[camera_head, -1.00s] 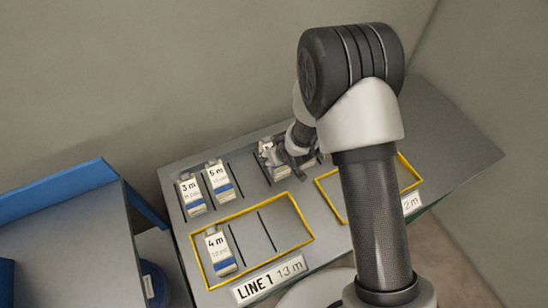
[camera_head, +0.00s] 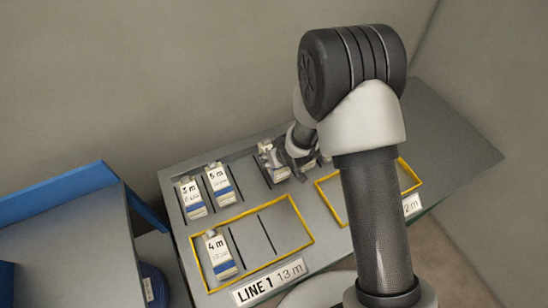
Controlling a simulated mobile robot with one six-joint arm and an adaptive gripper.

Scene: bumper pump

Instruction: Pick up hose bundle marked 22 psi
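Several labelled hose bundles lie on the grey table. Bundles marked 3 m (camera_head: 192,197) and 5 m (camera_head: 219,184) sit side by side in the back row at the left. A bundle marked 4 m (camera_head: 220,254) lies inside the left yellow frame. The small lines under the lengths, where a psi value could stand, are too blurred to read. My gripper (camera_head: 281,164) is at the back row, right at another pale bundle (camera_head: 267,158).
The left yellow frame (camera_head: 259,205) has free slots beside the 4 m bundle, with a LINE 1 13 m sign (camera_head: 271,282) in front. A second yellow frame (camera_head: 329,204) is partly hidden by my arm. A blue-edged table (camera_head: 60,245) stands at the left.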

